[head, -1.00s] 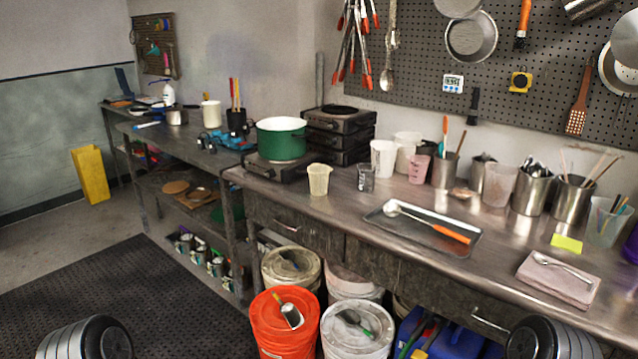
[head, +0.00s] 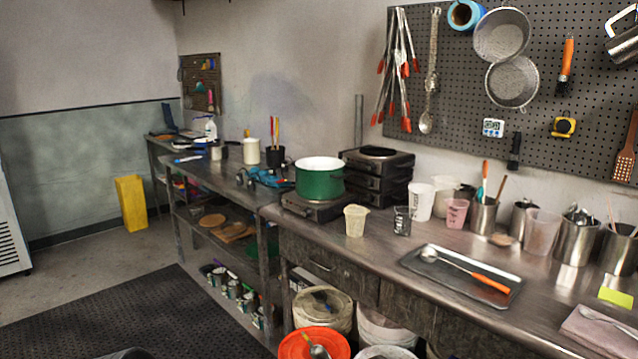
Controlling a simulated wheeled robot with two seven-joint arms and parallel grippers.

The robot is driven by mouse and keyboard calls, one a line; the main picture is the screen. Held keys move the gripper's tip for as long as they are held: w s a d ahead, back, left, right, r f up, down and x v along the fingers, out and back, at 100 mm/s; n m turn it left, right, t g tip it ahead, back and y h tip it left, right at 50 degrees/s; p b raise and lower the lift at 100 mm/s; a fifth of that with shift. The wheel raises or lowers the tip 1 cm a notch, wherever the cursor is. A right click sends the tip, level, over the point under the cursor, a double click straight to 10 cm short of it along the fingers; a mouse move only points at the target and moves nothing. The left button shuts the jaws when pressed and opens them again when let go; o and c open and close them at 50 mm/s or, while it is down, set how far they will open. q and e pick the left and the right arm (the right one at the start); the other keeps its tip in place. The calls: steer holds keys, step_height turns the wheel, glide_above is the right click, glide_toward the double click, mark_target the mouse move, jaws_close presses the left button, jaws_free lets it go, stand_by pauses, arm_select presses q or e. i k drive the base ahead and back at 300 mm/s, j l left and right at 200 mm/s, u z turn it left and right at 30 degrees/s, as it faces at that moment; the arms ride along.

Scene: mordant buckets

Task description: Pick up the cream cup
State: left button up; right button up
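The cream cup (head: 356,220) stands upright on the steel bench, near its left end. It is just right of the burner with the green pot (head: 320,184) and left of a small clear measuring cup (head: 402,221). Nothing covers the cream cup and nothing touches it that I can see. Neither of my grippers shows in the head view. Only a dark sliver, probably part of my own arm, shows at the bottom edge left of centre.
A metal tray (head: 416,268) with an orange-handled ladle lies right of the cup. Stacked burners (head: 377,178) stand behind it, and white and pink cups stand to its right. Dark matting (head: 130,312) covers open floor at left.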

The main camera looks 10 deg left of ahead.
mark_target(355, 222)
steer(key=j+z, duration=0.1)
steer(key=z, duration=0.3)
steer(key=i+j+z, duration=0.1)
steer(key=z, duration=0.3)
steer(key=j+z, duration=0.1)
steer(key=z, duration=0.3)
steer(key=j+z, duration=0.4)
steer(key=j, duration=0.4)
steer(key=j+z, duration=0.35)
steer(key=j, duration=0.75)
steer(key=k+j, duration=0.15)
steer(key=j, duration=0.15)
